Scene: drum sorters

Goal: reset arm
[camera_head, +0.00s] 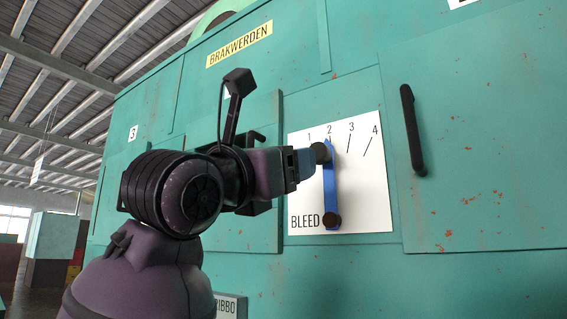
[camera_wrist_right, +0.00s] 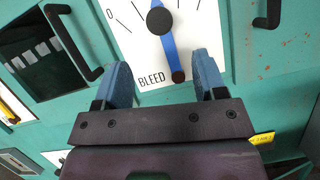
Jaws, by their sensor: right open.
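A blue lever (camera_head: 331,185) is mounted on a white BLEED panel (camera_head: 365,205) marked with numbers. Its dark pivot (camera_head: 332,220) is at the bottom, and its dark round knob (camera_head: 321,152) is at the top near mark 2. The lever also shows in the right wrist view (camera_wrist_right: 170,52). My right gripper (camera_head: 309,162) is close to the knob in the head view, its blue fingers partly hidden by its own body. In the right wrist view the gripper (camera_wrist_right: 163,65) is open, fingers apart with nothing held, and the knob (camera_wrist_right: 159,22) shows beyond the tips. My left gripper is not in view.
The panel sits on a teal machine wall (camera_head: 475,210). A black handle (camera_head: 412,130) juts out to the right of the panel. In the right wrist view a black handle (camera_wrist_right: 72,45) and a dark opening (camera_wrist_right: 35,50) are at the left.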

